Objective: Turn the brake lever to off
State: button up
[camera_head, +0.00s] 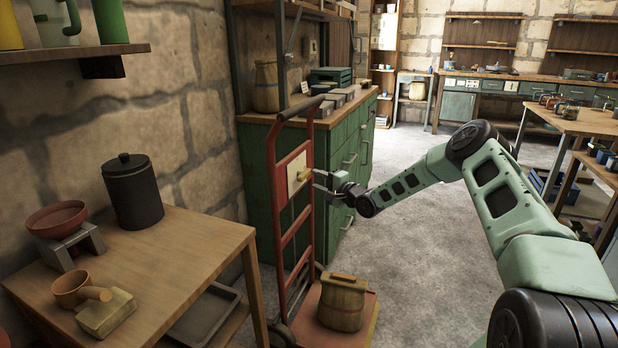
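A pale cream plate (296,169) is mounted on the upright red frame of a hand truck (289,202), left of centre. A small yellow lever-like piece (305,174) sticks out from the plate toward my gripper; it may be the brake lever, but no label is readable. My gripper (317,181) is just right of this piece, with its fingers pointing left at it. The two fingers look apart, one above the other. At this size I cannot tell whether they touch the yellow piece.
A green cabinet (258,185) stands close behind the hand truck. A wooden table (185,250) with a black canister (133,192) is at the left. The grey floor (425,245) under my arm is clear.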

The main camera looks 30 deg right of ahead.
aim_at(307, 175)
jog(key=shift+x, duration=3.1)
grip_shut()
